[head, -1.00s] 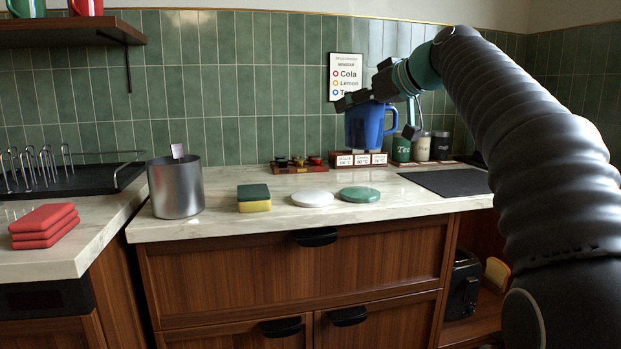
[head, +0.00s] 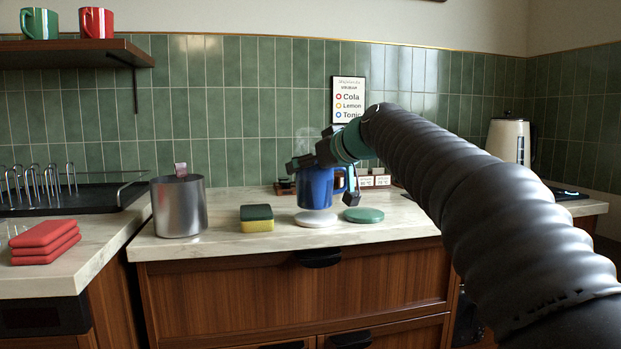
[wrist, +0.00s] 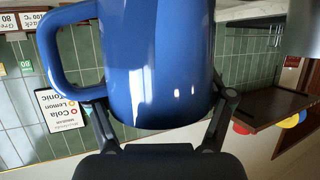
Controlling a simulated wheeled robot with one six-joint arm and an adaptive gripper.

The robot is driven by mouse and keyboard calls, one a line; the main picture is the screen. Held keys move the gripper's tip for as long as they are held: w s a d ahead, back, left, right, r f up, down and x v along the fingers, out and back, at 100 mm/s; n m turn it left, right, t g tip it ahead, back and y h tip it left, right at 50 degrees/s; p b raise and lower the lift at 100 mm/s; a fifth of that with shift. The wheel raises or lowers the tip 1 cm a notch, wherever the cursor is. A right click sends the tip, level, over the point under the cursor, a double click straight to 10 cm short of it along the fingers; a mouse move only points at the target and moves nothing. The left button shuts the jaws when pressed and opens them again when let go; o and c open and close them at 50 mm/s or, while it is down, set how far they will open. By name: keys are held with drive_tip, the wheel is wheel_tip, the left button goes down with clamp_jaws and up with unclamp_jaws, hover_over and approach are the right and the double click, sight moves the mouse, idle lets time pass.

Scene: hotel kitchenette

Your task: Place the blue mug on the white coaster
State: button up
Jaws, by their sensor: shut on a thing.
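The blue mug (head: 314,190) is upright in my gripper (head: 325,177), directly above the white coaster (head: 316,220) in the head view. Its base is very close to the coaster; I cannot tell whether they touch. The white coaster lies flat on the counter, partly covered by the mug. In the wrist view the blue mug (wrist: 150,60) fills the space between the fingers of my gripper (wrist: 160,102), with its handle to the left.
A green coaster (head: 363,215) lies just right of the white one. A sponge (head: 257,219) and a metal canister (head: 179,207) stand to the left. Small signs (head: 374,181) stand behind on the right. The counter's front strip (head: 230,250) is clear.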

drive_tip(key=shift+f, duration=0.95)
drive_tip(key=shift+f, duration=0.15)
drive_tip(key=o, duration=1.6)
drive_tip(key=shift+c, duration=0.2)
drive_tip(key=b+v, duration=0.1)
drive_tip(key=v, duration=1.1)
drive_tip(key=s+d+f+m+g+h, duration=0.1)
drive_tip(key=s+d+f, duration=0.3)
drive_tip(key=s+f, duration=0.5)
drive_tip(key=s+d+f+m+g+h, duration=0.2)
drive_tip(key=s+d+f+m+h, duration=0.2)
drive_tip(key=s+f, duration=0.6)
drive_tip(key=s+d+f+m+g+h+p, duration=0.1)
drive_tip(key=s+d+f, duration=0.4)
drive_tip(key=s+f, duration=0.5)
drive_tip(key=shift+s+f+m+g+h, duration=0.25)
drive_tip(key=shift+f+m+g+h, duration=0.6)
drive_tip(key=shift+f, duration=2.9)
